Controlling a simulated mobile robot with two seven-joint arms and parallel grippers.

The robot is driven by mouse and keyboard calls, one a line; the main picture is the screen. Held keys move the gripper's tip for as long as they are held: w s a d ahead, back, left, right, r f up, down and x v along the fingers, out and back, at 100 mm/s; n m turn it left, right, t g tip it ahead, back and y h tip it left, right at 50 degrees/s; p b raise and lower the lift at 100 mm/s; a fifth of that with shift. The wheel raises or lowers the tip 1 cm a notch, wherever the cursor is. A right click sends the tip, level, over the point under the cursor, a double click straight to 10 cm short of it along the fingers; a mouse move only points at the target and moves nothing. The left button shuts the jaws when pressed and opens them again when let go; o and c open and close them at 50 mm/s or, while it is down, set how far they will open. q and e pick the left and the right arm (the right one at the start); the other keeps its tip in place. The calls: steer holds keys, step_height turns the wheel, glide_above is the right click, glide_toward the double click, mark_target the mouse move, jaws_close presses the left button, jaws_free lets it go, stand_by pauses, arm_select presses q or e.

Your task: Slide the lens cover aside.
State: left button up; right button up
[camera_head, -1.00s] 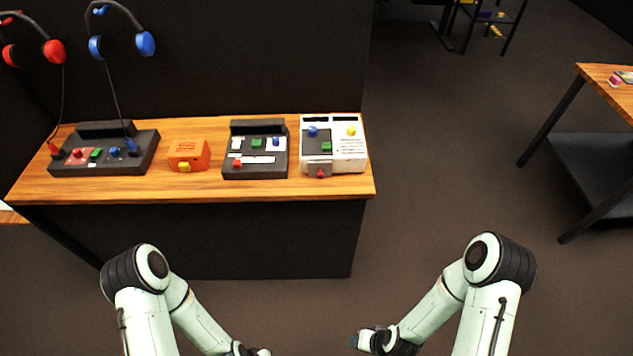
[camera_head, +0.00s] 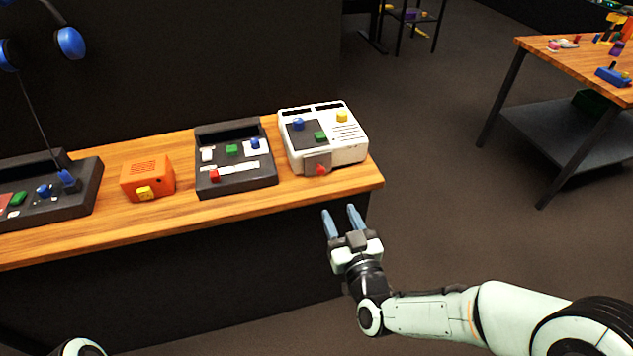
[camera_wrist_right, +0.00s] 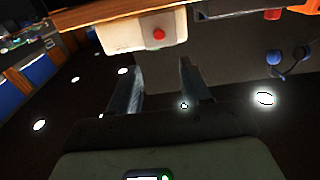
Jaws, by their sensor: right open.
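A white panel box (camera_head: 347,147) stands at the right end of the wooden bench. Its top has a dark area with a blue knob (camera_head: 298,124) and a green button (camera_head: 320,137), plus a yellow knob (camera_head: 342,116). A grey piece (camera_head: 314,163) with a red knob (camera_head: 321,170) sits at its front edge; I cannot tell whether it is the lens cover. My right gripper (camera_head: 338,211) is open and empty, in front of the bench edge and apart from the box. The right wrist view shows the box (camera_wrist_right: 120,33) beyond the open fingers (camera_wrist_right: 160,78). My left gripper is out of view.
A dark panel (camera_head: 237,183), an orange box (camera_head: 148,176) and a dark console (camera_head: 78,205) stand left on the bench (camera_head: 110,241). Another table (camera_head: 560,60) holding small objects is at right. Open floor lies between.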

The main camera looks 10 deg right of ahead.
mark_target(322, 173)
steer(key=w+b, duration=0.1)
steer(key=w, duration=1.1)
steer(key=shift+w+a, duration=0.15)
steer(key=shift+w, duration=0.2)
jaws_close()
